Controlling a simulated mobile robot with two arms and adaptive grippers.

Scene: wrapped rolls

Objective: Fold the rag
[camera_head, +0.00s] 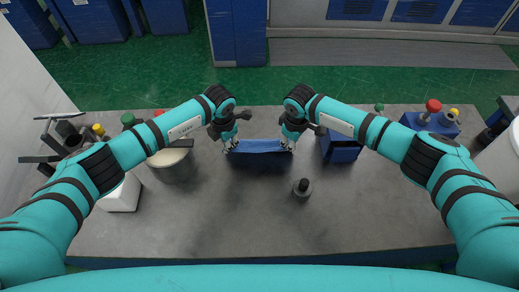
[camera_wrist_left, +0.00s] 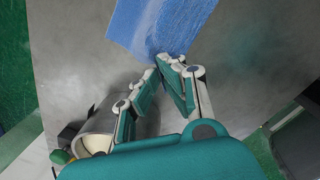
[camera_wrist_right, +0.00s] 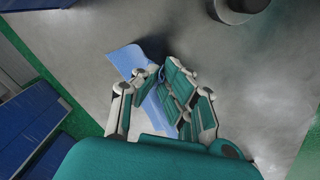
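The blue rag (camera_head: 258,147) is stretched between my two grippers above the grey table, with a dark shadow below it. My left gripper (camera_head: 230,146) is at its left end. In the left wrist view the rag (camera_wrist_left: 160,22) reaches the fingertips (camera_wrist_left: 168,60), which are close together on its edge. My right gripper (camera_head: 288,146) is at the right end. In the right wrist view the rag (camera_wrist_right: 127,60) runs in between the fingers (camera_wrist_right: 155,72), which appear shut on it. The fingers hide part of the rag there.
A blue box (camera_head: 341,148) is right of my right gripper. A pale-rimmed pot (camera_head: 167,157) and a white box (camera_head: 121,196) stand at left. The front middle is clear.

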